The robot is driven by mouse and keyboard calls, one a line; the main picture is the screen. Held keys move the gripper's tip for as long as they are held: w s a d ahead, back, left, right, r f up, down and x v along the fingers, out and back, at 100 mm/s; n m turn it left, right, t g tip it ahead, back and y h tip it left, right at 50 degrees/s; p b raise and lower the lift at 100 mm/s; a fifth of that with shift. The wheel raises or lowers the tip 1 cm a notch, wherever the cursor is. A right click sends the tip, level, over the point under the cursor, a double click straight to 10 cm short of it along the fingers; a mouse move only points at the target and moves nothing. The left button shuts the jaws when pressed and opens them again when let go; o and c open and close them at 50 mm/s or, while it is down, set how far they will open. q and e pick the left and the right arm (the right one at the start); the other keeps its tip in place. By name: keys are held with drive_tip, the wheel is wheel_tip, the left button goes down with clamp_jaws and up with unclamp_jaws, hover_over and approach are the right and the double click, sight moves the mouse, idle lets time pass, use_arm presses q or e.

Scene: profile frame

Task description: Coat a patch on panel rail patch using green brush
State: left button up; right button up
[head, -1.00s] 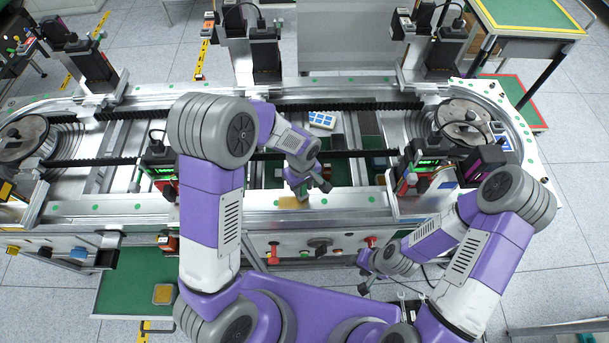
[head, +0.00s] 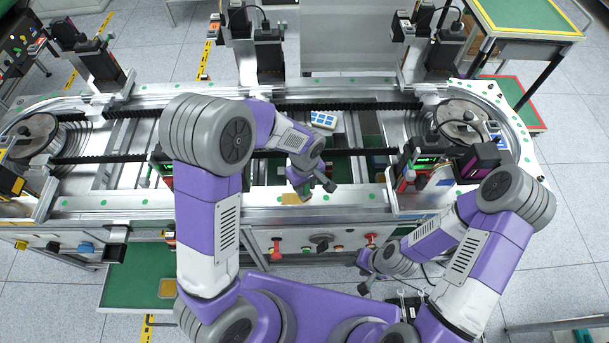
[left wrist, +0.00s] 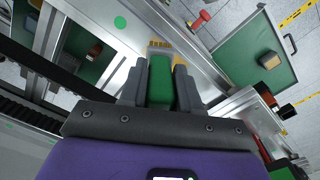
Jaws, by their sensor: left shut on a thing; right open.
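My left gripper (head: 305,188) is low over the front rail (head: 345,200) of the conveyor frame. In the left wrist view its fingers (left wrist: 160,74) are shut on the green brush (left wrist: 161,88), whose green body shows between them. A tan-yellow patch (head: 291,198) lies on the rail just left of the gripper in the head view. A yellow strip shows beyond the brush in the left wrist view; I cannot tell whether it is patch or bristles, nor whether the brush touches the patch. My right gripper (head: 363,287) is open and empty, low in front of the frame.
A black device with a green display (head: 425,163) and a purple-black device (head: 483,163) stand on the frame to the right. A blue-and-white box (head: 323,120) lies inside the frame. Red and black knobs (head: 320,243) stick out from the front panel below the rail.

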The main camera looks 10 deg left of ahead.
use_arm(q)
drive_tip(key=shift+r+p, duration=1.05)
drive_tip(key=shift+r, duration=0.85)
